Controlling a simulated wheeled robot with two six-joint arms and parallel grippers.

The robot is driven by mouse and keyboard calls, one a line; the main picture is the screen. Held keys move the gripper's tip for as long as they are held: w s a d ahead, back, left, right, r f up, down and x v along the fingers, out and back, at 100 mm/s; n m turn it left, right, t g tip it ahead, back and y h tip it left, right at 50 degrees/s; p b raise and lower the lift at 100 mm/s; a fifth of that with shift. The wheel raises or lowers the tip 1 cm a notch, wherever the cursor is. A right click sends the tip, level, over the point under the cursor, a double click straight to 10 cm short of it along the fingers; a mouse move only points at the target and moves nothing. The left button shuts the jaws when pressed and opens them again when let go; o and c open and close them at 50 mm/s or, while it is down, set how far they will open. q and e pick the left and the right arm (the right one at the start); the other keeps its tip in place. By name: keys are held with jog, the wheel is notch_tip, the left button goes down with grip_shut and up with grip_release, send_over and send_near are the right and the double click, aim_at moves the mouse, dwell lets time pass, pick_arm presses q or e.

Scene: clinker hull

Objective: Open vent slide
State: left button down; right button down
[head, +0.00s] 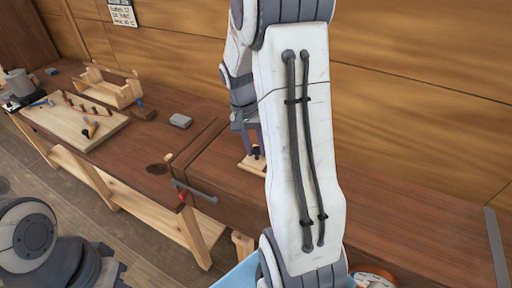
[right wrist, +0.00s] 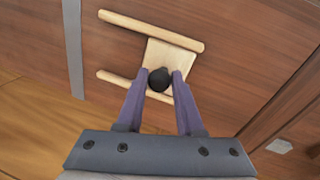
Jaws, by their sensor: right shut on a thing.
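The vent slide is a pale wooden plate (right wrist: 172,56) with a round black knob (right wrist: 159,79). It sits between two pale wooden rails (right wrist: 150,30) on a brown wooden surface. My right gripper (right wrist: 160,75) has its two purple fingers shut on the knob, one on each side. The plate reaches to the upper rail in the right wrist view. In the head view the plate (head: 252,167) and the right gripper (head: 254,148) show only in part, since my white right arm hides the rest. My left gripper is not in view.
Left on the bench are a pale board (head: 75,122) with several small tools, a wooden rack (head: 112,88), a grey block (head: 181,121) and a metal can (head: 20,82). A clamp with a red part (head: 183,195) juts from the bench's front edge. A wooden wall stands behind.

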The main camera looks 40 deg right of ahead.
dwell(0.4)
jog(key=s, duration=0.1)
jog(key=s+d, duration=0.1)
jog(key=s, duration=0.1)
jog(key=s+d, duration=0.1)
jog(key=s, duration=0.1)
jog(key=shift+s+d+b, duration=0.2)
jog(key=shift+b, duration=0.2)
jog(key=c, duration=0.5)
grip_release()
jog(key=shift+c, duration=0.2)
notch_tip(320, 180, up, 10)
jog(key=w+a+b, duration=0.1)
jog(key=shift+w+r+b, duration=0.15)
jog(key=shift+w+b, duration=0.2)
jog(key=shift+b, duration=0.05)
